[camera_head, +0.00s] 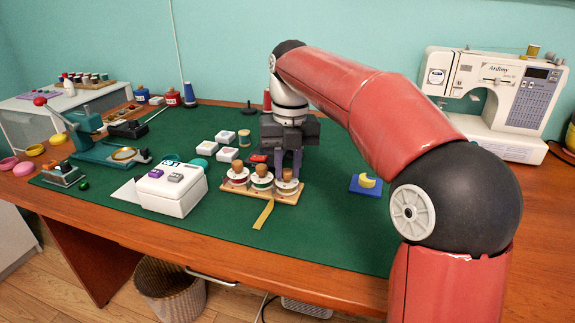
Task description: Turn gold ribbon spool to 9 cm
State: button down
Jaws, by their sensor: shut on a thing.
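A light wooden rack (233,190) on the green mat holds three ribbon spools in a row, each topped by a brown knob. They are the left spool (237,179), the middle spool (261,182) and the right spool (287,187). A gold ribbon strip (263,214) hangs over the front edge of the rack onto the mat, between the middle and right spools. I cannot tell for sure which spool it comes from. My gripper (288,168) points down with its purple fingers shut on the knob of the right spool. The fingers partly hide that knob.
A white box with two small buttons (172,189) stands left of the rack. A yellow item on a blue block (367,183) is to the right.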

aim_at(289, 171)
dwell(0.3)
jog(key=c, duration=1.2)
grip_release()
jog(key=shift+c, duration=0.2)
jog(key=shift+d+r, duration=0.1)
jog(key=shift+r, duration=3.85)
